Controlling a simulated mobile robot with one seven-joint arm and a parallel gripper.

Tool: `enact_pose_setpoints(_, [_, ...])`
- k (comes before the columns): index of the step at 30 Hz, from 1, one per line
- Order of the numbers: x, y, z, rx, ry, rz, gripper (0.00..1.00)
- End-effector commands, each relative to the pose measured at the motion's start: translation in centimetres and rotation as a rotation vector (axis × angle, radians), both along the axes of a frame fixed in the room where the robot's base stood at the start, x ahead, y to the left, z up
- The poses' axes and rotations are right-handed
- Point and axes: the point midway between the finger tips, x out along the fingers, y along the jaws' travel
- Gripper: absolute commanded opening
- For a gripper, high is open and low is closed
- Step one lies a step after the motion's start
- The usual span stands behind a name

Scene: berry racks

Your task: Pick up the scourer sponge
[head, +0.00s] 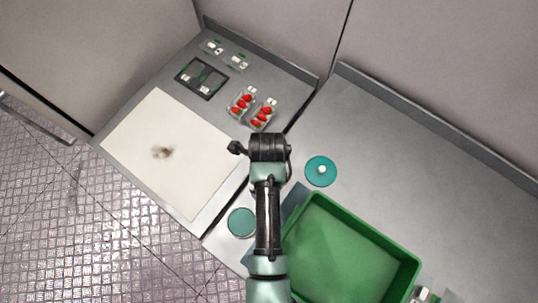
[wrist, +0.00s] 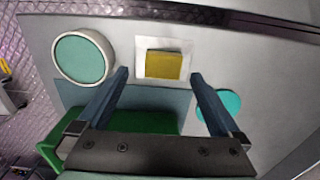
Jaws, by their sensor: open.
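The scourer sponge (wrist: 164,66), a yellow-olive block, lies in a small white tray or dish (wrist: 143,58) in the wrist view. My gripper (wrist: 160,75) is open and empty, with one blue finger on each side of the sponge in the picture. The height of the fingertips above it is hard to tell. In the head view my arm covers the sponge, and the fingers are not visible.
A round teal-topped container (head: 242,222) and a teal lid with a white knob (head: 321,170) flank the arm. A green crate (head: 408,262) is close by on the right. Berry punnets (head: 241,101), a dark rack (head: 201,79) and a white board (head: 135,141) are at the left.

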Motion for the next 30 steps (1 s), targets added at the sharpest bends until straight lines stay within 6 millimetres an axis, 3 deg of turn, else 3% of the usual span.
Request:
enact_pose_setpoints(9, [0.3, -0.3, -3.6, 0.0, 0.002, 0.001, 1.0])
enact_pose_setpoints(20, [0.4, -0.3, -4.4, 0.0, -0.001, 0.001, 1.0])
enact_pose_setpoints(30, [0.4, -0.3, -4.4, -0.001, -0.001, 0.0, 0.41])
